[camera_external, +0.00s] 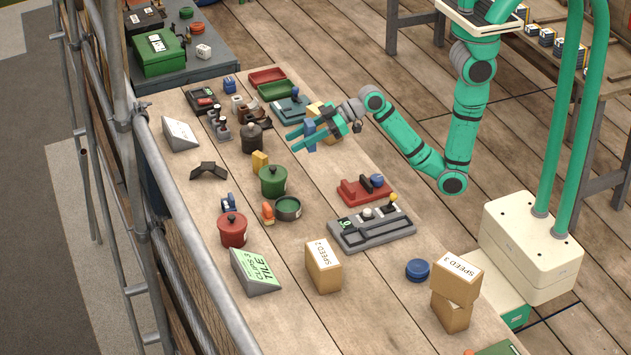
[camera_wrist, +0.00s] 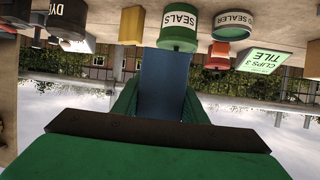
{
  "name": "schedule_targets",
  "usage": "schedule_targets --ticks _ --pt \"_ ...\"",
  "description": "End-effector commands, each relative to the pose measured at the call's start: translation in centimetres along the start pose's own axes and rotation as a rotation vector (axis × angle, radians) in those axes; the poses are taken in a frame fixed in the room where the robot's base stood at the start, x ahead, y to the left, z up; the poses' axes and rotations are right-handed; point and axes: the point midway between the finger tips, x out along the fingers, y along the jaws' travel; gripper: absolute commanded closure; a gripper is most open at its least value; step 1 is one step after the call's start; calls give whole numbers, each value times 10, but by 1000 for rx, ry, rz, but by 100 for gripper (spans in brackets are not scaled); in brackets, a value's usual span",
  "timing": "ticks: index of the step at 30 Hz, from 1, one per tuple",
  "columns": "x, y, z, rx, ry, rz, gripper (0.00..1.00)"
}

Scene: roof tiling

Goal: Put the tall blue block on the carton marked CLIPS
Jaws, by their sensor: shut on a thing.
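My gripper (camera_external: 299,138) is shut on the tall blue block (camera_external: 310,128) and holds it above the middle of the long table, pointing left. In the wrist view the blue block (camera_wrist: 160,84) stands between the two green fingers. I cannot read CLIPS on any carton. A sloped sign (camera_external: 256,271) with a green face reads CLIPS 3 TILE; it also shows in the wrist view (camera_wrist: 262,60). A tan carton marked SPEED 2 (camera_external: 325,274) stands on the table's near part. A carton marked SPEED 3 (camera_external: 456,285) sits on another carton (camera_external: 451,314), whose marking is hidden.
A green pot (camera_external: 273,181), marked SEALS in the wrist view, a red pot (camera_external: 232,231) and a small green bowl (camera_external: 288,208) stand left of and nearer than my gripper. A grey control panel (camera_external: 372,232) lies at right. A scaffold rail runs along the left edge.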

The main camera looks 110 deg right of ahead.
Motion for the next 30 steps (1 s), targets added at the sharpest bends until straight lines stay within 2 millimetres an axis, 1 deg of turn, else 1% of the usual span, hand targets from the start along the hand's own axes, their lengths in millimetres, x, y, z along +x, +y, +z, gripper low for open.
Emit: schedule_targets --ticks 1,3,8,12,15,19,21,24,26,30 --pt "-6 23 -3 14 3 29 84" --pt "-15 49 -6 27 2 56 84" --pt "-40 106 -9 55 3 117 84" --pt "-68 152 -10 74 6 169 84" --pt "-88 179 -10 83 8 199 84" --pt "-112 206 -9 90 12 232 84" --pt "-120 215 -8 92 12 243 84" --pt "-129 223 -8 94 13 253 84" --pt "-130 226 -5 94 12 256 84" --pt "-125 226 11 96 9 255 84"
